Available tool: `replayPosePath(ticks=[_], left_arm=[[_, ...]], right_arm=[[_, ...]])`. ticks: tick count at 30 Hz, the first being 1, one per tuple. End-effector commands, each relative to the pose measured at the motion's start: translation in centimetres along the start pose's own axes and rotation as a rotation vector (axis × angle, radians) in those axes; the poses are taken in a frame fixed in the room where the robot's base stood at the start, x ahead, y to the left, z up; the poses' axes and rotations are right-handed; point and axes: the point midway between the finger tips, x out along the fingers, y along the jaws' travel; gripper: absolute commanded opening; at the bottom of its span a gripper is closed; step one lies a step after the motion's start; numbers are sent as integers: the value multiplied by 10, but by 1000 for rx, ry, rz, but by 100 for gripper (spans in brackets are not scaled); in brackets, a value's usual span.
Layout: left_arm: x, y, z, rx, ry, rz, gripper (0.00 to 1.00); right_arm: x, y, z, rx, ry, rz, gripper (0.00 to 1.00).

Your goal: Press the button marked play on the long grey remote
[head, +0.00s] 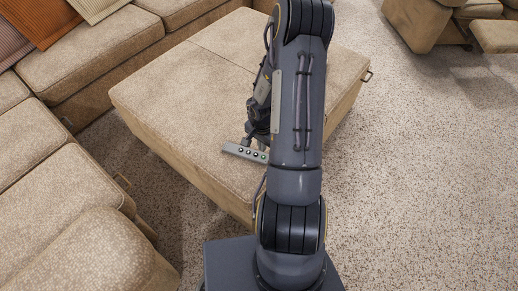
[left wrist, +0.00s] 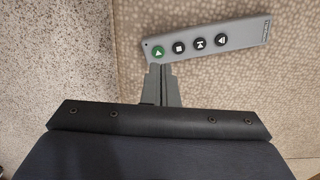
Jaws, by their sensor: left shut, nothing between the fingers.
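The long grey remote (left wrist: 240,34) lies on the beige ottoman, with a row of round buttons. The green play button (left wrist: 158,52) is at its left end in the left wrist view; black buttons, including a stop button (left wrist: 179,47), follow to the right. In the head view the remote (head: 233,149) lies near the ottoman's edge, its green end partly beside my arm. My left gripper (left wrist: 158,68) is shut and empty, its tips at the remote's edge just below the green button. I cannot tell whether they touch it. My right gripper is not in view.
The ottoman (head: 180,85) has a broad bare top. A sectional sofa (head: 60,170) with cushions (head: 40,20) stands to the left and back. Speckled carpet (head: 420,180) is open on the right. My arm hides part of the ottoman in the head view.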

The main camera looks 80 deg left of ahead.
Motion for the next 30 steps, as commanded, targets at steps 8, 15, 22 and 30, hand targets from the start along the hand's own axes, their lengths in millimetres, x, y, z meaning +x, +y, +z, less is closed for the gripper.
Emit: replayPosePath(ticks=[8,15,22,30], left_arm=[[-64,-1,-1,-1,3,-1,0],[-84,-2,-1,-1,1,-1,0],[-85,-2,0,-2,1,0,0],[-85,-2,-1,-2,1,0,0]], right_arm=[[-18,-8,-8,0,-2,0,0],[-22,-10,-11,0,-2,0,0],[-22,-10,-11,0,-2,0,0],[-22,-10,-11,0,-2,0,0]])
